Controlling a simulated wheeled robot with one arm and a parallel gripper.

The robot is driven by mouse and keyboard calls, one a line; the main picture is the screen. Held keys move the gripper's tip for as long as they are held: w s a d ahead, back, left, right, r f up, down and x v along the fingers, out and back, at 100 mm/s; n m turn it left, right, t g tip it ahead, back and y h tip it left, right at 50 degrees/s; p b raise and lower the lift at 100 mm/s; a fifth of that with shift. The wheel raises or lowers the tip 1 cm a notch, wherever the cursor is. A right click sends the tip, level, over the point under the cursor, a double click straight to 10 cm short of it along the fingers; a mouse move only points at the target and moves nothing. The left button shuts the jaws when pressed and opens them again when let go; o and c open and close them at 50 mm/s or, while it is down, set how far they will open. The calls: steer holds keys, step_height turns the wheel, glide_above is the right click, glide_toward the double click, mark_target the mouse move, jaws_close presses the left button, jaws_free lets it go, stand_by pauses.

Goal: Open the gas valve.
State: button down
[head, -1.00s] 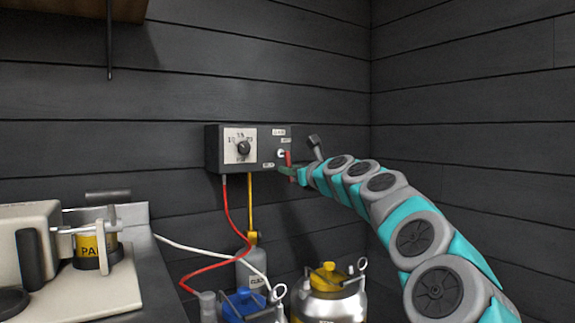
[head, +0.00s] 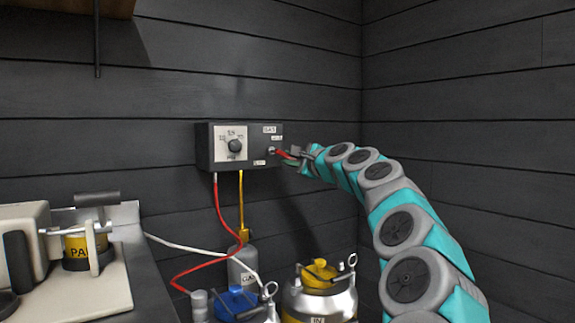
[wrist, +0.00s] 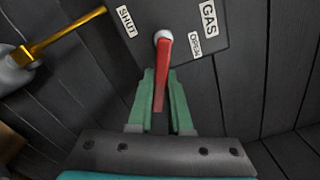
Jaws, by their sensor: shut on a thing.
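The gas valve is a red lever (wrist: 164,75) on a pale pivot, on the dark control box (head: 209,150). In the wrist view the lever lies between my gripper's green fingers (wrist: 160,103), which are shut on it. In that view it points down from the pivot, away from the box labels "SHUT" (wrist: 127,21) and "OPEN" (wrist: 196,45). In the head view the lever (head: 283,154) points right and slightly down from the box's right end. My gripper (head: 290,157) partly hides its outer end there.
The box has a dial (head: 235,146). Red hose (head: 218,205) and yellow pipe (head: 240,200) hang below, with a gas bottle (head: 243,265). Metal canisters with yellow (head: 320,270) and blue (head: 236,300) tops stand below. A counter with a machine (head: 75,245) is at left.

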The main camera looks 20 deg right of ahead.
steer(key=n, duration=0.1)
steer(key=r+n, duration=0.1)
steer(key=n, duration=0.1)
steer(key=shift+w+d+b, duration=0.1)
steer(key=shift+d+b, duration=0.05)
steer(key=shift+b, duration=0.25)
steer(key=shift+r+n, duration=0.35)
steer(key=shift+n, duration=0.85)
steer(key=shift+r, duration=0.1)
steer(key=c, duration=0.8)
jaws_free()
steer(key=shift+c, duration=0.2)
steer(key=s+d+b, duration=0.1)
steer(key=s, duration=0.6)
steer(key=shift+s+d, duration=0.3)
steer(key=shift+s, duration=0.1)
